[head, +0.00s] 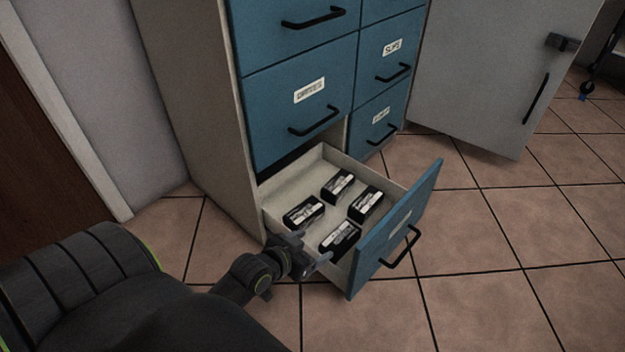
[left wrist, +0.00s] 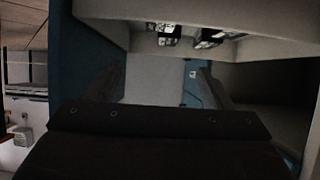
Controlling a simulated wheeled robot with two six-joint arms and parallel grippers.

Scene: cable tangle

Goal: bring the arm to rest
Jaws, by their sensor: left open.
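My left arm (head: 245,280) comes in from the lower left in the head view. Its left gripper (head: 310,252) is open at the near left edge of the pulled-out bottom drawer (head: 291,184). I cannot tell whether it touches the drawer wall. In the left wrist view the two fingers of the gripper (left wrist: 150,85) stand apart with nothing between them. Several black boxes with white labels lie in the drawer, among them one near the gripper (head: 340,237). Two of them show at the top of the left wrist view (left wrist: 163,33). My right gripper is not in view.
The blue-fronted cabinet (head: 300,100) stands behind the drawer, its other visible drawers shut. The open drawer's front (head: 395,232) with its black handle juts over the floor. A grey door panel (head: 490,70) stands at the right. The tiled floor (head: 500,290) at the lower right is clear.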

